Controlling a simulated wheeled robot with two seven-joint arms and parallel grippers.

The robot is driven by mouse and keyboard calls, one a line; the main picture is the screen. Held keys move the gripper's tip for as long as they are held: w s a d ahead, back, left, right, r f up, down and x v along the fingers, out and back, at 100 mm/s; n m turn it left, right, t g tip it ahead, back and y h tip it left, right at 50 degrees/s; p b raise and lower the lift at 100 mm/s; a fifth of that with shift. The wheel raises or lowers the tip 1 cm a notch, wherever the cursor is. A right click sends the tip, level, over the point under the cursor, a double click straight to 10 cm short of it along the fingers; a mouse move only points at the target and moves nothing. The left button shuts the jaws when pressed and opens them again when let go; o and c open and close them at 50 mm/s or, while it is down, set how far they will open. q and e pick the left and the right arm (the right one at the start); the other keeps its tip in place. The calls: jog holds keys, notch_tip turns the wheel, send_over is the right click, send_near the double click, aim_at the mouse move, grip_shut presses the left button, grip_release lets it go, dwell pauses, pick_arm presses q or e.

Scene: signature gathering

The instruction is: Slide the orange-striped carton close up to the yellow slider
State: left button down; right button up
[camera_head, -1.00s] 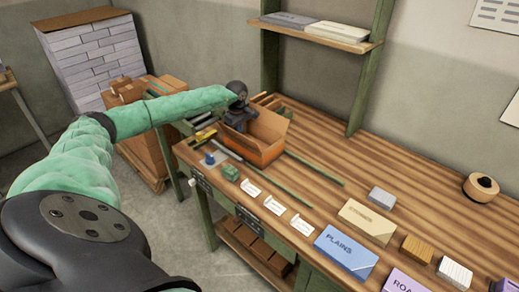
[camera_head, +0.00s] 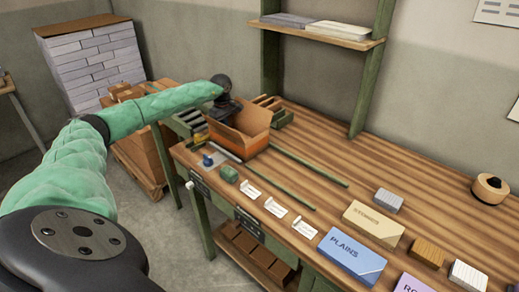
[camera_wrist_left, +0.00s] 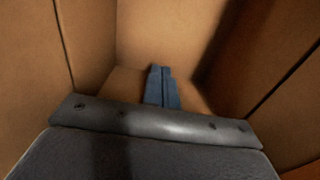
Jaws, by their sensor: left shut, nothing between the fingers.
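The open cardboard carton with an orange stripe (camera_head: 246,145) stands upright at the far left end of the workbench. My left gripper (camera_head: 220,106) reaches down into it. In the left wrist view the carton's brown inner walls (camera_wrist_left: 150,35) surround the shut, empty fingers (camera_wrist_left: 161,86). The yellow slider (camera_head: 201,136) is a small piece just left of the carton, at the bench's left end. It is partly hidden, so I cannot tell whether the carton touches it. My right gripper is not in view.
Green rails (camera_head: 310,165) run along the bench right of the carton. A blue piece (camera_head: 208,160) and a green block (camera_head: 229,174) lie near the front edge. White slips and a blue PLAINS box (camera_head: 350,254) are farther right.

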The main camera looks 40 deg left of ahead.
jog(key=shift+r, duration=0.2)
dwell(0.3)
